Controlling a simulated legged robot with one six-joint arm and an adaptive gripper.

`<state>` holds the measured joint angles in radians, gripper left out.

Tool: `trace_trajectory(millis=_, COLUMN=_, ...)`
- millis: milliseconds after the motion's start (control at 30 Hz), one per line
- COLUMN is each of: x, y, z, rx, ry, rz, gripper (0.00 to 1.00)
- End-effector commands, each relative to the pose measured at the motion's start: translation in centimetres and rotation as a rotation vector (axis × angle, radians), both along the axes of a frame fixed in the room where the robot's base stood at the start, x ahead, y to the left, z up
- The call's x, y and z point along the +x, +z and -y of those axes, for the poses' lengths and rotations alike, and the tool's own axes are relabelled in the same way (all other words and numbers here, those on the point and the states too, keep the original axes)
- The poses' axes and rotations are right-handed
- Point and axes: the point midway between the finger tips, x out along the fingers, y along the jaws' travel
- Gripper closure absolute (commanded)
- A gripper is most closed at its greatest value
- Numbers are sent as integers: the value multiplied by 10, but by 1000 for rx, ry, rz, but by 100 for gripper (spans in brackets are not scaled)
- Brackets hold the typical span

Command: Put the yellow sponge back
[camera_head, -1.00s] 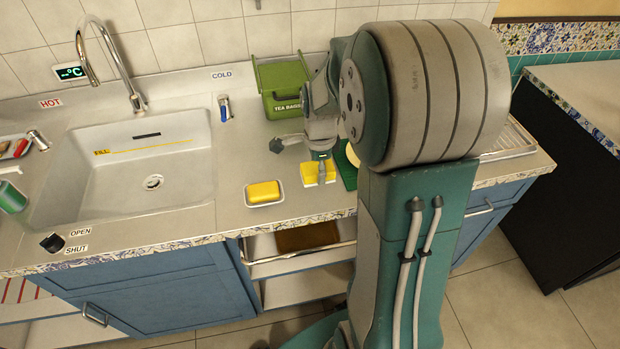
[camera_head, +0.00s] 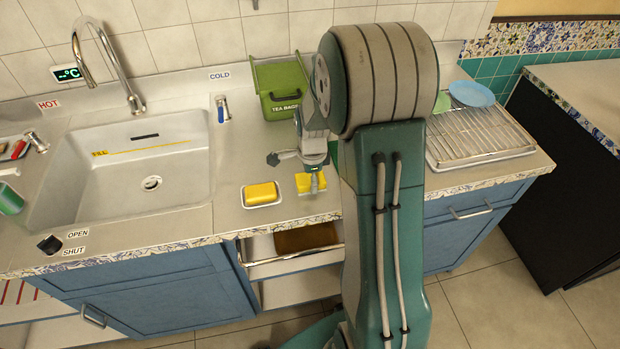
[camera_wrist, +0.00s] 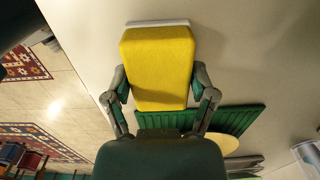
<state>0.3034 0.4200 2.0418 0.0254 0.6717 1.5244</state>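A yellow sponge (camera_head: 311,183) is at my gripper (camera_head: 314,170), low over the counter right of the sink. In the wrist view the sponge (camera_wrist: 158,65) sits between the two fingers of my gripper (camera_wrist: 160,85), which press against its sides. A thin white edge shows at the sponge's far end; I cannot tell whether it is a dish under it. I cannot tell if the sponge touches the counter. A second yellow block (camera_head: 261,192) lies in a small white dish (camera_head: 248,204), just left of my gripper.
A green tea bags box (camera_head: 281,88) stands behind my gripper. A green ribbed mat (camera_wrist: 235,118) lies close beside the sponge. The sink (camera_head: 50,190) is left, a wire dish rack (camera_head: 480,140) right.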

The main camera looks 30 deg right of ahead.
Motion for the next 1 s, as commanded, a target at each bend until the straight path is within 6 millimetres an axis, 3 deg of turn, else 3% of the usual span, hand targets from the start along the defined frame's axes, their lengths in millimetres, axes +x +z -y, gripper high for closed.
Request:
trace_trajectory(millis=567, x=0, y=9, z=-1, rx=-2, ry=0, rz=3, gripper=0)
trace_trajectory(millis=1000, x=0, y=95, z=0, rx=-2, ry=0, rz=5, gripper=0)
